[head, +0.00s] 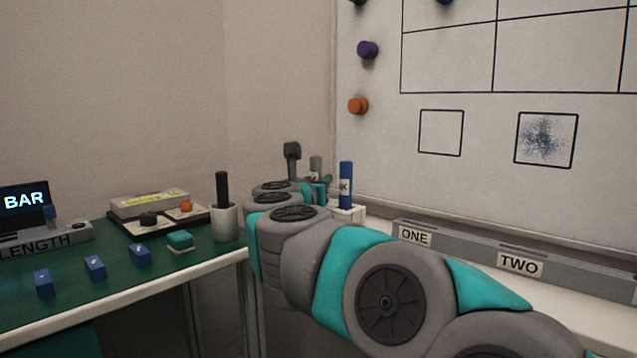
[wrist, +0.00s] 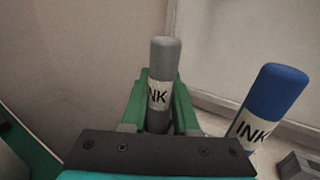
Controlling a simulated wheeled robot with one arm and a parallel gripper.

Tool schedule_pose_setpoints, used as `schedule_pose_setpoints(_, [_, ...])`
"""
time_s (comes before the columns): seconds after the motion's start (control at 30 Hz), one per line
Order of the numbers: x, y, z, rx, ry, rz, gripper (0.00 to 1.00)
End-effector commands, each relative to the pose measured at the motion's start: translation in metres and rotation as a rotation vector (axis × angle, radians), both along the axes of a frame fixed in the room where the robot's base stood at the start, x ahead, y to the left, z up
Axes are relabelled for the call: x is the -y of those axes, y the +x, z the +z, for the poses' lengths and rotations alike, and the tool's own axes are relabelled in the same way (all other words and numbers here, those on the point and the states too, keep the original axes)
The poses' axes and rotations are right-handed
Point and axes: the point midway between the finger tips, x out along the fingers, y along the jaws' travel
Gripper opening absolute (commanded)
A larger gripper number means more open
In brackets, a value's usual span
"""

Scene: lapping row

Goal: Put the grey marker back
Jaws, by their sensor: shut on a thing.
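The grey marker (wrist: 165,55) stands upright between my gripper's green fingers in the wrist view, its white INK label partly covered. My gripper (wrist: 160,85) is shut on it. In the head view the grey marker (head: 315,163) shows just left of the blue marker, with my gripper (head: 318,187) at it, mostly behind my arm. The blue marker (head: 346,178) stands in a white holder (head: 352,214); it also shows at the right in the wrist view (wrist: 275,92). The grey marker's lower end is hidden, so I cannot tell whether it touches the holder.
A whiteboard (head: 385,190) rises behind, with a long grey ledge labelled ONE (head: 415,236) and TWO (head: 520,265). The green table (head: 120,275) at left carries blue blocks (head: 95,267), a teal block (head: 180,241) and a white cup (head: 225,222) with a black-handled tool.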

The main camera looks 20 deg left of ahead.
Motion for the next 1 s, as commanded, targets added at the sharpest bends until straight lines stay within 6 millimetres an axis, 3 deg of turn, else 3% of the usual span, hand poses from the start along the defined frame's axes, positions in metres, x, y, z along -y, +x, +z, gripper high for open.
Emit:
schedule_pose_setpoints(0.17, [0.0, 0.0, -0.004, 0.0, 0.0, 0.0, 0.0])
schedule_pose_setpoints(0.2, [0.0, 0.0, -0.002, 0.0, 0.0, 0.001, 0.33])
schedule_pose_setpoints(0.43, [0.0, 0.0, -0.002, 0.0, 0.0, 0.001, 0.58])
schedule_pose_setpoints(0.77, [0.0, 0.0, 0.002, 0.0, 0.0, 0.0, 0.58])
schedule_pose_setpoints(1.0, [0.001, -0.034, 0.0, 0.0, 0.0, 0.005, 0.58])
